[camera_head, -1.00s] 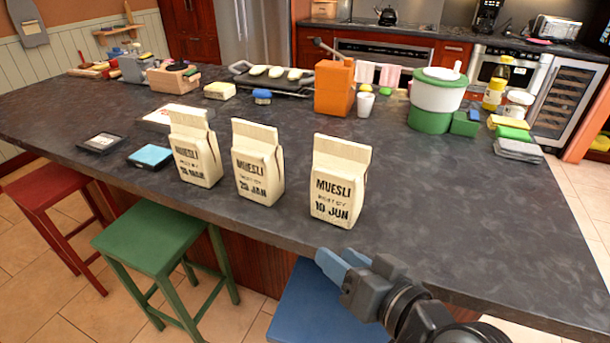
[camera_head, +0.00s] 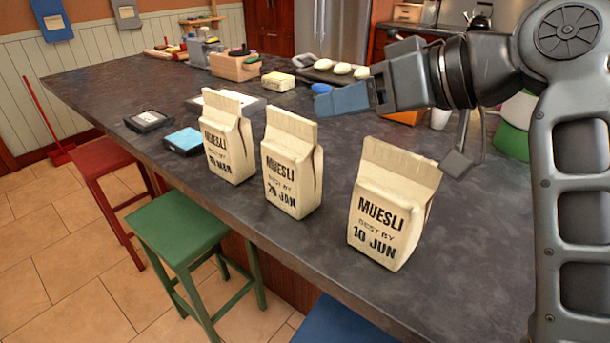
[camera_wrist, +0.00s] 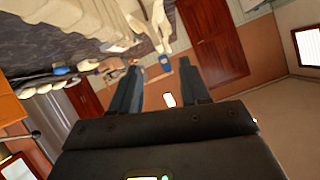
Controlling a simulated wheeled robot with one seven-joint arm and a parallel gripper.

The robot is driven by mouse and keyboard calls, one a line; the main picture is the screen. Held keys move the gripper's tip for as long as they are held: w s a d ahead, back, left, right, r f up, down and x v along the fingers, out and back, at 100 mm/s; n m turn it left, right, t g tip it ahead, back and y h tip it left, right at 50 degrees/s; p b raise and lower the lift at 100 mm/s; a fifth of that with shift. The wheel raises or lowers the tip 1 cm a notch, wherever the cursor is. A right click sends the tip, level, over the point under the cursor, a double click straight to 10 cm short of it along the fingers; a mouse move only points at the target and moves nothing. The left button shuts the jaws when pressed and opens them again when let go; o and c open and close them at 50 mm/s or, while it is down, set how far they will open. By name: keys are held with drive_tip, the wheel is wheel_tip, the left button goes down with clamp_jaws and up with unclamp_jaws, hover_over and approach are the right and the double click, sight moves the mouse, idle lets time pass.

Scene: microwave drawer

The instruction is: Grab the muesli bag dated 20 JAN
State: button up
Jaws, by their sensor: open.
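Three cream muesli bags stand upright in a row along the counter's near edge. The middle bag (camera_head: 292,165) reads "20 JAN". The left bag (camera_head: 228,145) has a partly legible date, and the right bag (camera_head: 388,210) reads "10 JUN". My gripper (camera_head: 343,101) is raised over the counter, behind and to the right of the middle bag in the head view, its blue fingers pointing left. It is apart from the bags. In the wrist view my gripper (camera_wrist: 160,92) has its two fingers spread with nothing between them. Cream bag shapes fill the wrist view's top left, with no readable dates.
The dark counter (camera_head: 110,85) has a black device (camera_head: 148,120) and a blue-topped box (camera_head: 184,141) left of the bags. A wooden crate (camera_head: 235,66) and a tray with pale rolls (camera_head: 340,70) lie farther back. Red (camera_head: 98,158) and green (camera_head: 178,222) stools stand in front.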

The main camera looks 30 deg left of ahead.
sight(297, 116)
drive_tip(key=x, duration=0.8)
drive_tip(key=shift+w+p, duration=0.2)
drive_tip(key=shift+p, duration=0.2)
clamp_jaws()
idle(1.1)
